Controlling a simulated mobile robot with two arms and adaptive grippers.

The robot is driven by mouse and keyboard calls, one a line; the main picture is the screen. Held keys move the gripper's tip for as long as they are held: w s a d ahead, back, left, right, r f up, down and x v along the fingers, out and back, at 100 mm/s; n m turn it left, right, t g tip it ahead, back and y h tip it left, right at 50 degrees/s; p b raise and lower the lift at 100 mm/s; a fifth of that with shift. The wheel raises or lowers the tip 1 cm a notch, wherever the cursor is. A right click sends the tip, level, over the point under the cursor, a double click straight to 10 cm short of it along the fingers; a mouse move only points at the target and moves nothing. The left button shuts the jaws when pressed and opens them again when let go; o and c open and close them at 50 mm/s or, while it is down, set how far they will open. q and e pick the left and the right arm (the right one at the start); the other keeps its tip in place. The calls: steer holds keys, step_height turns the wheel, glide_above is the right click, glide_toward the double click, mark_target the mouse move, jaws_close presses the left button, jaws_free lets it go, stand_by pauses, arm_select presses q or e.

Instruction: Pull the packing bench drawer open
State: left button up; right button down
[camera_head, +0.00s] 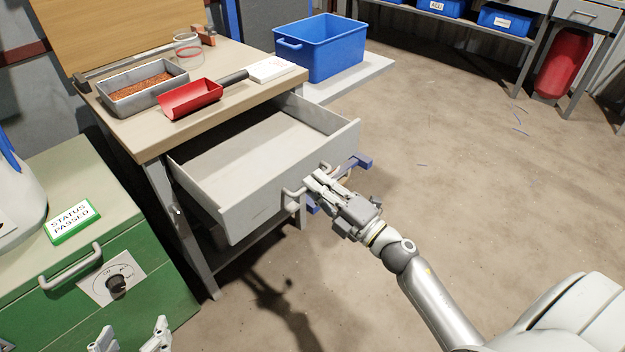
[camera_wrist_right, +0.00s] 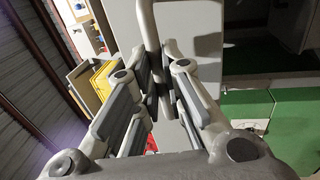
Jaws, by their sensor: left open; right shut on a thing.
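The packing bench (camera_head: 140,134) has a wooden top, and its grey drawer (camera_head: 290,186) stands pulled out, with its empty inside showing. The drawer handle (camera_head: 292,197) is a pale bar on the drawer front. My right gripper (camera_head: 311,186) is shut on the handle; in the right wrist view its fingers (camera_wrist_right: 158,88) close around the handle bar (camera_wrist_right: 148,40). My left gripper (camera_head: 131,340) is open and empty at the bottom edge of the head view, in front of the green cabinet; only its fingertips show.
On the bench top are a grey tray of copper-coloured scrap (camera_head: 104,98), a red scoop (camera_head: 190,98), a clear jar (camera_head: 188,48) and a white device (camera_head: 271,69). A blue bin (camera_head: 320,50) stands behind. A green cabinet (camera_head: 150,290) is at left.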

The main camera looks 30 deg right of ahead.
steer(key=shift+s, duration=0.15)
steer(key=c, duration=1.5)
jaws_free()
steer(key=v, duration=1.2)
